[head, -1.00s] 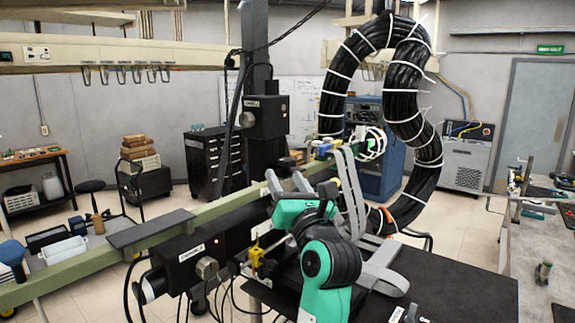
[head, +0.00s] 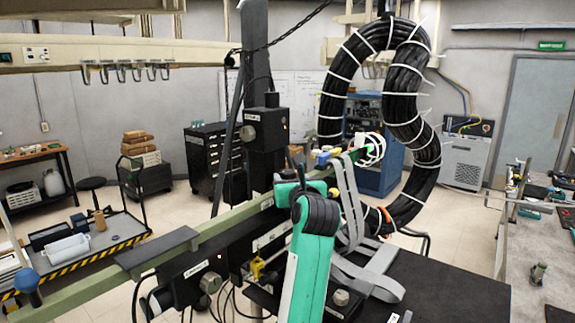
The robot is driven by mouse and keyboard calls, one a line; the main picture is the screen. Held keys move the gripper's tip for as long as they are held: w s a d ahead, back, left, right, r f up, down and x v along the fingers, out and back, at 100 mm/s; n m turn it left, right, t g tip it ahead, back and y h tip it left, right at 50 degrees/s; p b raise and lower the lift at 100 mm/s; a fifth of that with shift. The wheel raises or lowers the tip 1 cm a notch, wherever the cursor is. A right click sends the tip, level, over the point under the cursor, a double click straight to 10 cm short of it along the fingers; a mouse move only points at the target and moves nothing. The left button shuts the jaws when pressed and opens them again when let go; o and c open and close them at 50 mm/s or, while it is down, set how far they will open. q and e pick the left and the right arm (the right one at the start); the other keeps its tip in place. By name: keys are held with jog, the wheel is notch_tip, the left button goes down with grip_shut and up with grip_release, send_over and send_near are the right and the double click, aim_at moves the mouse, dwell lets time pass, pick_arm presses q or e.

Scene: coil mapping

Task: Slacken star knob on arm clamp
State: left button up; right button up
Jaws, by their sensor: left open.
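My left arm, green and black, rises in the middle of the head view, in front of the black column and the rail. My left gripper (head: 296,162) is mostly hidden behind its wrist; its open fingers are at the upper end, near the column. A round metal knob (head: 247,133) sits on the black clamp block (head: 268,129) on the upright column. A second knob (head: 210,283) is on the lower black box (head: 190,275), and a third (head: 341,297) is right of my arm. I cannot tell which is the star knob. My right gripper is out of view.
The pale green rail (head: 110,277) crosses from lower left to the column. A thick black cable coil (head: 400,110) with white ties hangs to the right. A black tabletop (head: 450,290) lies at lower right. Grey straps (head: 352,200) stand beside my arm.

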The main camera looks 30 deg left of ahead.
aim_at(289, 178)
pick_arm(q)
jog(key=shift+p+x, duration=0.45)
jog(key=shift+x, duration=0.7)
jog(key=shift+w+a, duration=0.35)
jog(key=shift+a, duration=0.05)
